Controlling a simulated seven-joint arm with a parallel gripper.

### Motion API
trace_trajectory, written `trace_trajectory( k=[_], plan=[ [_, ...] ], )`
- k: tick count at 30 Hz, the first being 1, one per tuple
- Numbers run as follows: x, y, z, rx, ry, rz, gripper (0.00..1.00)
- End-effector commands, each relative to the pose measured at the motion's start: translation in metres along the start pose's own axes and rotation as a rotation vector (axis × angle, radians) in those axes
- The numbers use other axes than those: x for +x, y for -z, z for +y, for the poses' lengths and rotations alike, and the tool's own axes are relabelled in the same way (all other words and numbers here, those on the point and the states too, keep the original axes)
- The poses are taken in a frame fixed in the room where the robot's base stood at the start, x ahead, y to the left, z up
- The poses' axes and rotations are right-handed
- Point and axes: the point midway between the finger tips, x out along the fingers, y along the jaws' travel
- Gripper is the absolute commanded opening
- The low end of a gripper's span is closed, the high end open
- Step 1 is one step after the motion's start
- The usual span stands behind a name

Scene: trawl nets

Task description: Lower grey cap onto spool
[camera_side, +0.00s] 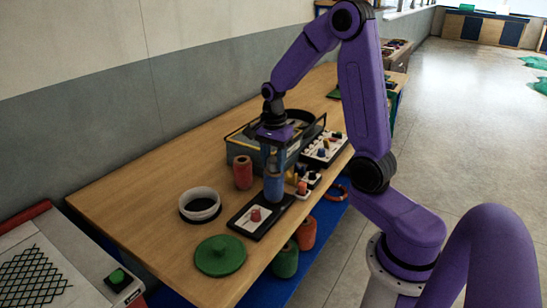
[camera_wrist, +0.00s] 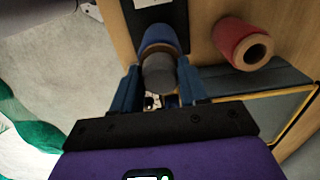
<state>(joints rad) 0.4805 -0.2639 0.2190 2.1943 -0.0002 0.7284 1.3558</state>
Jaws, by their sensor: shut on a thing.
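The blue spool (camera_side: 274,188) stands upright on a dark board on the table. In the wrist view the blue spool (camera_wrist: 155,36) shows from above with a tan rim at its near end. The grey cap (camera_wrist: 159,76) is a short round plug between the fingers of my gripper (camera_wrist: 160,88), in line with the spool's end. My gripper (camera_side: 275,163) points down right above the spool and is shut on the cap. In the side view the fingers hide the cap. I cannot tell whether the cap touches the spool.
A red spool (camera_side: 242,172) stands close left; it also shows in the wrist view (camera_wrist: 242,44). A dark bin (camera_side: 238,150) is behind. A white tray of small parts (camera_side: 325,147), a white ring (camera_side: 187,205) and a green lid (camera_side: 220,256) are nearby. The table's left part is bare.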

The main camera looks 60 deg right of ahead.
Motion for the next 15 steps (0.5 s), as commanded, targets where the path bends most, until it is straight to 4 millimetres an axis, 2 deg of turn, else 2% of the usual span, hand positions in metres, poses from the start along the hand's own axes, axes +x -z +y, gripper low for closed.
trace_trajectory(
  k=[5,6,8,15],
  plan=[
    [0.0000,0.0000,0.0000,0.000,0.000,0.000,0.14],
    [-0.0001,0.0000,-0.0001,0.000,0.000,0.000,0.56],
    [-0.0001,0.0000,-0.0001,0.000,0.000,0.000,0.73],
    [-0.0002,0.0000,-0.0001,0.000,0.000,0.000,0.73]
  ],
)
